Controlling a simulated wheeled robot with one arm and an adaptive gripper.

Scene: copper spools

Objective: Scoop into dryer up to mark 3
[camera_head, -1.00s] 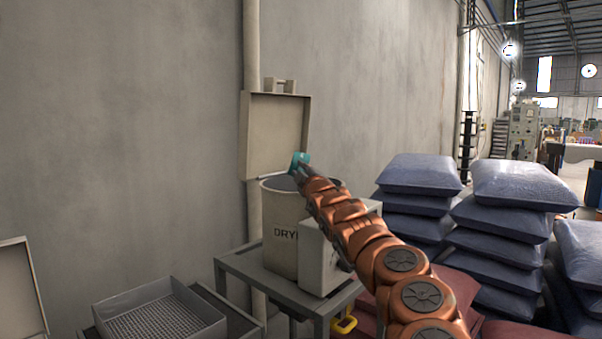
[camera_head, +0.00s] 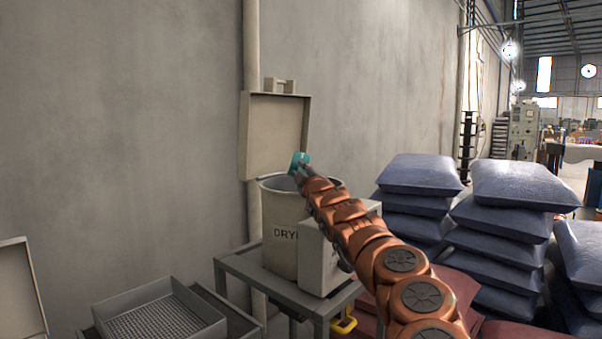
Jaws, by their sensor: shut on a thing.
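The dryer (camera_head: 281,247) is a pale drum with dark lettering, standing on a grey metal table, its square lid (camera_head: 274,135) swung open against the wall. A teal scoop (camera_head: 299,161) shows just above the drum's opening. My gripper (camera_head: 303,173) is shut on the scoop, over the drum's rim. My orange arm hides much of the gripper and the right part of the opening. The drum's inside, any level marks and the scoop's contents cannot be made out.
A pale box (camera_head: 328,262) stands against the drum's right side. A grey mesh-bottomed tray (camera_head: 163,315) is at lower left. Stacked blue sacks (camera_head: 419,174) and red sacks (camera_head: 455,287) fill the right. A yellow handle (camera_head: 344,325) shows below the table.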

